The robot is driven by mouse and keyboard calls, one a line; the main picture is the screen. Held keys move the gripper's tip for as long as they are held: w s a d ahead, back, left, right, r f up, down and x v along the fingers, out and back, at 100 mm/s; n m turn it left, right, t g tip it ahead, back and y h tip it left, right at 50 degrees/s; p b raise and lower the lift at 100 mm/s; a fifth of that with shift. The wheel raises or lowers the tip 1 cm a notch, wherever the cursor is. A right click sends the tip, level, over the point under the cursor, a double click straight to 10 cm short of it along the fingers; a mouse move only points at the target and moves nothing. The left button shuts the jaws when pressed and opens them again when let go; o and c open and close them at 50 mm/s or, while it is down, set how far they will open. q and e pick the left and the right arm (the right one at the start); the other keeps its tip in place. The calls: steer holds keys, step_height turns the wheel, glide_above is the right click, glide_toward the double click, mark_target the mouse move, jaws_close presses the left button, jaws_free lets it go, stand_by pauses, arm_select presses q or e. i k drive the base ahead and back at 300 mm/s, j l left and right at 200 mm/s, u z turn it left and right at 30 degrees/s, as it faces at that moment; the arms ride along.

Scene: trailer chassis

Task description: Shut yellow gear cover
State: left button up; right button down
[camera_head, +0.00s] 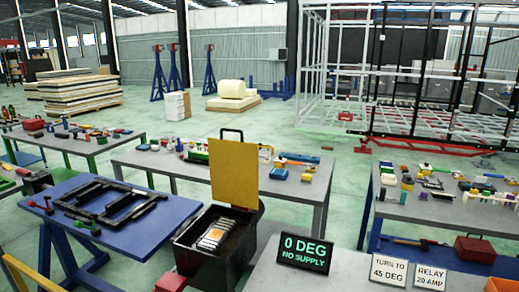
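The yellow gear cover (234,173) stands upright, open, at the back edge of a black box (197,261). A dark handle shows above the cover's top edge. The box's open top faces me, and pale, flat items with some orange lie inside; I cannot make out what they are. Neither of my grippers shows in the head view, and nothing touches the cover.
A blue table (165,238) with a black frame (112,203) stands left of the box. A grey table (262,284) at the right carries a "0 DEG NO SUPPLY" display (305,253) and white signs (388,270). A tool-covered bench (315,183) stands behind the box.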

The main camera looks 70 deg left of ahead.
mark_target(234, 164)
steer(key=u, duration=2.7)
steer(key=i, duration=0.1)
